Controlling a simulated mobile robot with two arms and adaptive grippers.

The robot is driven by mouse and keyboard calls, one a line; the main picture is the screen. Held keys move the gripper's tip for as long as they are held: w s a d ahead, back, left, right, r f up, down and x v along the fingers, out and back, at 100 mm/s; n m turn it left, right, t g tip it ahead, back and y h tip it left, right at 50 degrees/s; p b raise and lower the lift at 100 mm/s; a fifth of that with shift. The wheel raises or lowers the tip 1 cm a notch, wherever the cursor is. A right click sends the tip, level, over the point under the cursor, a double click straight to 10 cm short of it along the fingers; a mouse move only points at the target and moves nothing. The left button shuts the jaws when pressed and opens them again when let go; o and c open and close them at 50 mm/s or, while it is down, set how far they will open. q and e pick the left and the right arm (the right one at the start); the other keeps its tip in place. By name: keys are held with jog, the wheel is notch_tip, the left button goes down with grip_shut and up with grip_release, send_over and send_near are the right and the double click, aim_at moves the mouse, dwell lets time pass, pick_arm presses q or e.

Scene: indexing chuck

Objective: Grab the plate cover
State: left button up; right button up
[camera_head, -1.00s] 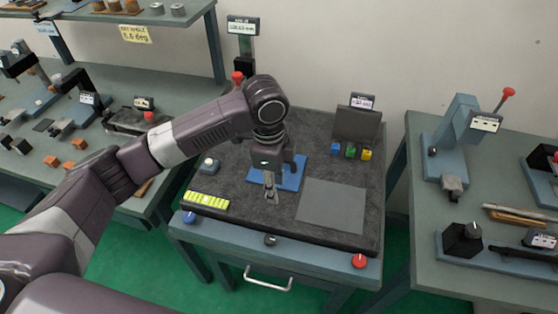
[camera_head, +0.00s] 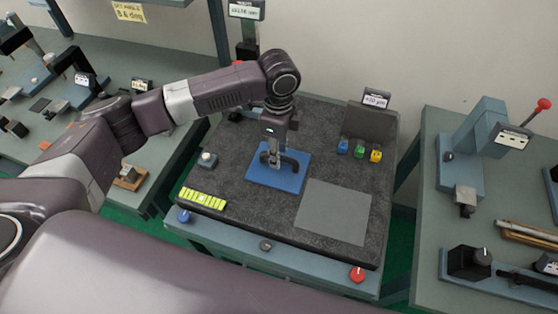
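The plate cover appears to be the flat blue plate (camera_head: 290,181) with a black arched handle (camera_head: 291,162), lying on the dark mat of the middle table. My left gripper (camera_head: 275,163) points down over the plate, with its fingertips at the handle. The fingers overlap the handle in this view, so I cannot tell whether they are around it or only in front of it, or whether they are shut. The plate looks flat on the mat. My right gripper is not in view.
A grey square (camera_head: 333,211) lies right of the plate. Blue, green and yellow blocks (camera_head: 360,152) stand behind it. A yellow-green strip (camera_head: 202,199) and a small white-topped button (camera_head: 208,159) are to the left. A red knob (camera_head: 357,275) is on the table's front edge.

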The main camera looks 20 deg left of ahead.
pick_arm(q)
notch_tip(320, 180, down, 2)
jog(key=shift+w+f, duration=0.1)
jog(key=shift+w, duration=0.05)
jog(key=shift+f, duration=0.25)
jog(key=c, duration=0.7)
grip_shut()
jog(key=shift+r, duration=0.1)
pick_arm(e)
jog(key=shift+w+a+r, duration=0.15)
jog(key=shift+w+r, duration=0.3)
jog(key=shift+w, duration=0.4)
